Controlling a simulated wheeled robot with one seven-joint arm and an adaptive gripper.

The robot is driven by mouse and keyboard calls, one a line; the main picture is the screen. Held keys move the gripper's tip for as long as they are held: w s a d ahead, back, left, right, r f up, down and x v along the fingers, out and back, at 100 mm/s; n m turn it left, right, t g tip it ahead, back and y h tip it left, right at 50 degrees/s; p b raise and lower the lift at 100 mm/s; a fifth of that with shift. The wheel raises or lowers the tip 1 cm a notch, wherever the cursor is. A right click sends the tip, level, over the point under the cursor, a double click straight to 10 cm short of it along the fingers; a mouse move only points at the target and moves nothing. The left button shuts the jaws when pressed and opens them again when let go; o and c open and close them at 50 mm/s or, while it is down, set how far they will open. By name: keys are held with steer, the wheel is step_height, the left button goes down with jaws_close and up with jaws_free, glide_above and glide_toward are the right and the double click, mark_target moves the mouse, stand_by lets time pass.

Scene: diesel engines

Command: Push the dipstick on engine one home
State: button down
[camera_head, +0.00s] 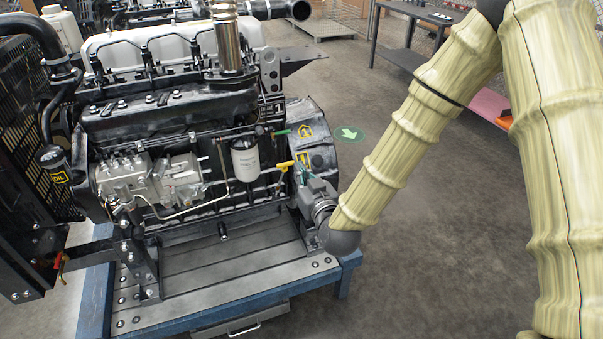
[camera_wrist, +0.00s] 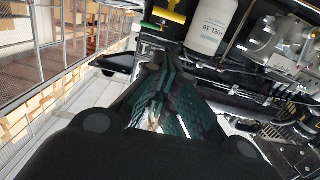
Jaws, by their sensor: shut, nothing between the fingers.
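Engine one (camera_head: 165,115) stands on a blue-framed stand and bears a "1" plate. A yellow T-shaped handle (camera_head: 284,165), which looks like the dipstick's, sticks out low on its side, right of the white fuel filter. The same yellow handle shows at the top of the wrist view (camera_wrist: 168,15). My gripper (camera_head: 300,172) is just right of the yellow handle, close to the block. In the wrist view my gripper's dark green fingers (camera_wrist: 163,62) are together and empty, with their tips apart from the handle in the picture. How far the dipstick is seated cannot be told.
A green handle (camera_head: 280,132) sits above the yellow one. The white fuel filter (camera_head: 245,158) and injection pump (camera_head: 150,180) are to the left. The stand (camera_head: 225,285) lies below. Open floor (camera_head: 430,240) lies to the right; a workbench (camera_head: 415,55) stands behind.

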mark_target(289, 164)
steer(key=w+a+f+p, duration=0.1)
steer(key=w, duration=0.2)
steer(key=w+a+f, duration=0.1)
steer(key=w, duration=0.2)
steer(key=w+a+f+p, duration=0.1)
steer(key=w, duration=0.2)
steer(key=shift+f+p, duration=0.1)
steer(key=shift+p, duration=0.2)
steer(key=shift+w+f, duration=0.15)
steer(key=shift+f, duration=0.05)
